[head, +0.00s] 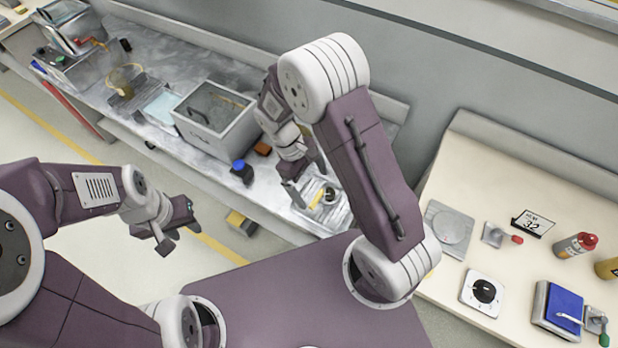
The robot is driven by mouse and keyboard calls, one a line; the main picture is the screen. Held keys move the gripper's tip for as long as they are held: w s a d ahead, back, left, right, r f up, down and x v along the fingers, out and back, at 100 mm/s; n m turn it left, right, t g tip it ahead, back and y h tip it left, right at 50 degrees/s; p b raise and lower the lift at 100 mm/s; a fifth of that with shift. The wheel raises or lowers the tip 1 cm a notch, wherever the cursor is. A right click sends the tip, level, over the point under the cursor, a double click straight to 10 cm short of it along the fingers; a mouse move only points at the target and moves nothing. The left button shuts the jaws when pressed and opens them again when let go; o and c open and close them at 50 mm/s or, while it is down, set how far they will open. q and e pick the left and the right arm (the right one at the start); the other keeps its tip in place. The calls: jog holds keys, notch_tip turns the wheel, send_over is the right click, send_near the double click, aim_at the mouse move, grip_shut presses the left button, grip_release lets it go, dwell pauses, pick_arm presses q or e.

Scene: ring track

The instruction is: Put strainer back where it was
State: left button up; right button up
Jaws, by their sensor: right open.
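A round, brownish, mesh-like item (125,80) sits at the left part of the long grey bench; it may be the strainer, but it is too small to tell. My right gripper (307,184) is open above the near edge of that bench, over a shallow clear tray (338,217) holding a yellow item and a dark round item. Whether it touches anything there cannot be told. My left gripper (177,228) is open and empty, in front of the bench over the floor, well away from the round item.
A steel basin (70,22) is at the far left. The right table holds a scale (449,228), timer (483,292) and red-capped bottle (575,246).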

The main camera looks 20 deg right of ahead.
jog(key=s+d+r+m+t+y, duration=0.3)
jog(key=s+r+m+t, duration=0.1)
jog(key=r+m, duration=0.3)
jog(key=shift+s+m+t, duration=0.3)
jog(key=shift+s+m, duration=0.25)
jog(key=shift+m, duration=0.15)
jog(key=shift+s+d, duration=0.1)
dwell(0.8)
